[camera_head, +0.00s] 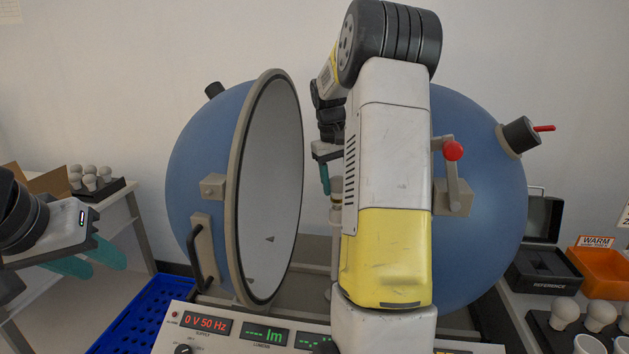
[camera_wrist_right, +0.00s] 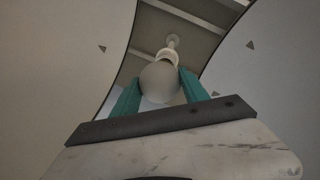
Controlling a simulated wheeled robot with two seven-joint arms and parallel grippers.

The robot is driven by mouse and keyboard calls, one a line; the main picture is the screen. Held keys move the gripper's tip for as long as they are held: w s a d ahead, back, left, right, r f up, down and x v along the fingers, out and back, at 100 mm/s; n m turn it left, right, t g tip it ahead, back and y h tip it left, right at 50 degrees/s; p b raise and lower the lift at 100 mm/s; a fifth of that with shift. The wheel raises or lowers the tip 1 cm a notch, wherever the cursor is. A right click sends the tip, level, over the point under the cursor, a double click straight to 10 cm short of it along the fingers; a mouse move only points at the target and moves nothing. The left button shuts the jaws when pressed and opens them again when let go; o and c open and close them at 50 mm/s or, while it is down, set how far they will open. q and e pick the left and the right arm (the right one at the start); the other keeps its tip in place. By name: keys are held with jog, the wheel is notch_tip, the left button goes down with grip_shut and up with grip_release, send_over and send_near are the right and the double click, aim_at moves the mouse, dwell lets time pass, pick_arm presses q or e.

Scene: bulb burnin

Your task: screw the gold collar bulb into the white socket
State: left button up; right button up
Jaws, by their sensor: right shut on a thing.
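My right gripper (camera_wrist_right: 160,95) is shut on a frosted round bulb (camera_wrist_right: 160,82), with a teal finger on each side of the globe. Just beyond the globe, in line with it, is the white socket (camera_wrist_right: 168,55) on a thin post. The bulb's collar is mostly hidden behind the globe, so I cannot tell its colour or how deep it sits. In the head view a teal finger of this gripper (camera_head: 325,179) shows between the sphere halves, beside the pale socket (camera_head: 336,214); my right arm hides the rest. My left gripper (camera_head: 90,259) is open and empty at far left.
The blue sphere stands open, with its left half (camera_head: 210,150) and right half (camera_head: 480,190) close around my right arm. A control panel (camera_head: 250,338) is in front. Bulb trays, an orange bin (camera_head: 598,270) and a blue crate (camera_head: 135,325) stand at the sides.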

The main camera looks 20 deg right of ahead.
jog(key=o, duration=1.4)
